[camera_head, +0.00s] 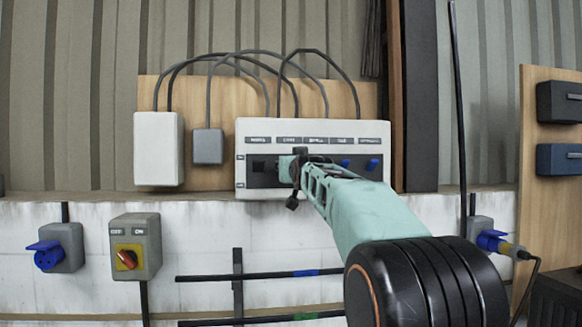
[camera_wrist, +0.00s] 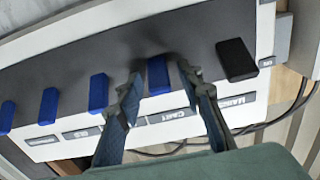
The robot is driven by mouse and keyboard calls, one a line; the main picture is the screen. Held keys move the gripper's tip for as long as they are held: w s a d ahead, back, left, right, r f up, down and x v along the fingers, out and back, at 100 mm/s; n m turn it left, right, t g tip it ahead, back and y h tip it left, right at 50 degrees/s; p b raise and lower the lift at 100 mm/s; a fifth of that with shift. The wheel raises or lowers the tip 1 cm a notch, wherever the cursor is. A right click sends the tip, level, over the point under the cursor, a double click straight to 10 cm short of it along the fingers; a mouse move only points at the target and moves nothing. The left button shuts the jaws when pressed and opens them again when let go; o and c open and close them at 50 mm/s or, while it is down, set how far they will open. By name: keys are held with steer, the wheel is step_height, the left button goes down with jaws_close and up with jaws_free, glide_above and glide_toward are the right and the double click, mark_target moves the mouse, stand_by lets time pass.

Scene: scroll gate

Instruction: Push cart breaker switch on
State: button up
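The breaker panel (camera_head: 380,133) is a white wall box with a dark strip and a row of switches under name labels. In the wrist view the panel appears upside down. There, a blue switch (camera_wrist: 158,75) sits at the label that reads CART (camera_wrist: 166,116). My gripper (camera_wrist: 160,76) is open, with one fingertip on each side of this blue switch. I cannot tell whether the fingers touch it, or whether it is on or off. In the head view my gripper (camera_head: 298,168) is in front of the panel and hides the cart switch.
A black switch (camera_wrist: 237,60) at the MAINS label is close beside one finger. Another blue switch (camera_wrist: 98,92) is on the other side. A grey box with a red rotary knob (camera_head: 127,259) and a blue socket (camera_head: 47,254) are lower left.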

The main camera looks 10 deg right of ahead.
steer(key=shift+s+f, duration=0.1)
steer(key=shift+s, duration=0.05)
steer(key=s, duration=1.1)
steer(key=shift+s, duration=0.35)
steer(key=shift+f, duration=0.1)
